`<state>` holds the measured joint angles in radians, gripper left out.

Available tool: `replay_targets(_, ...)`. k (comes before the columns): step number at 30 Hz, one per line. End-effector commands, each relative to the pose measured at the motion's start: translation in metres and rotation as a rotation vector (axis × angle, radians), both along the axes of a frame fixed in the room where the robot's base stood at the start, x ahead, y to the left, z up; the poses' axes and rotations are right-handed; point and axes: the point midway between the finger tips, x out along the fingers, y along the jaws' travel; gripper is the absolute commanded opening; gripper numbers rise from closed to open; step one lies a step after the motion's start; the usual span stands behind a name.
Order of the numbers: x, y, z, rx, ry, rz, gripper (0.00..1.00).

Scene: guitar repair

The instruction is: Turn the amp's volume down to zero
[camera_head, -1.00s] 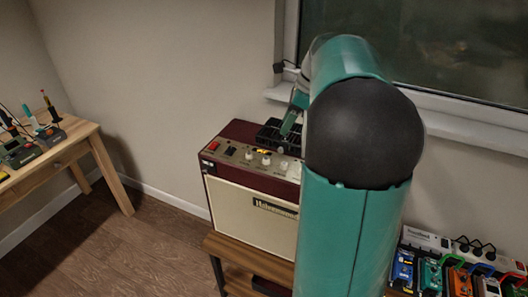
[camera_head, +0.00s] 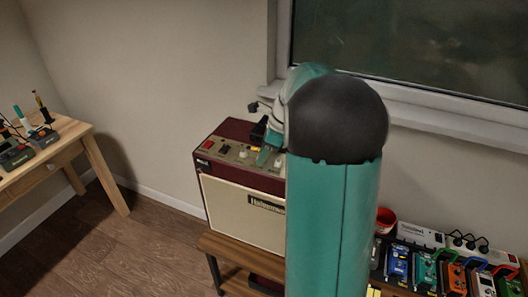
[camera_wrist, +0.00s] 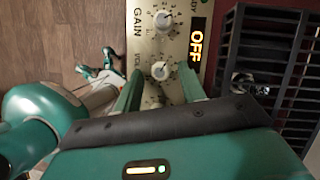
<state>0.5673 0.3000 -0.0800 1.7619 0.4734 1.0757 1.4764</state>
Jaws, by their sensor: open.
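The amp (camera_head: 238,212) is a maroon and cream box with a control panel on top. In the wrist view, the panel shows the volume knob (camera_wrist: 159,70), pale and round, beside partly hidden lettering that starts "VOL". The gain knob (camera_wrist: 162,21) is above it in the picture. An orange display (camera_wrist: 198,40) reads "OFF". My gripper (camera_wrist: 161,76) is open, its two green fingers on either side of the volume knob in the picture. I cannot tell whether they touch it. In the head view, my gripper (camera_head: 266,156) is over the panel; my arm hides the amp's right part.
A dark slatted vent (camera_wrist: 265,60) lies right of the panel in the wrist view. The amp stands on a wooden stand (camera_head: 225,250). A red cup (camera_head: 385,221) and several effect pedals (camera_head: 425,270) are at the right. A wooden workbench (camera_head: 75,135) is at the left.

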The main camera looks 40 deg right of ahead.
Motion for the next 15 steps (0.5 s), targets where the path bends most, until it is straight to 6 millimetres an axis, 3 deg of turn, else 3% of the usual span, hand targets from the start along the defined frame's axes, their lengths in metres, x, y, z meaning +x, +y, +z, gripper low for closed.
replay_targets(3, -0.0003, -0.0003, 0.0003, 0.000, 0.000, -0.001, 0.36)
replay_targets(9, -0.0004, -0.0004, 0.0004, 0.000, 0.000, -0.001, 0.00)
replay_targets(15, -0.0005, -0.0005, 0.0005, 0.000, 0.000, 0.005, 0.00)
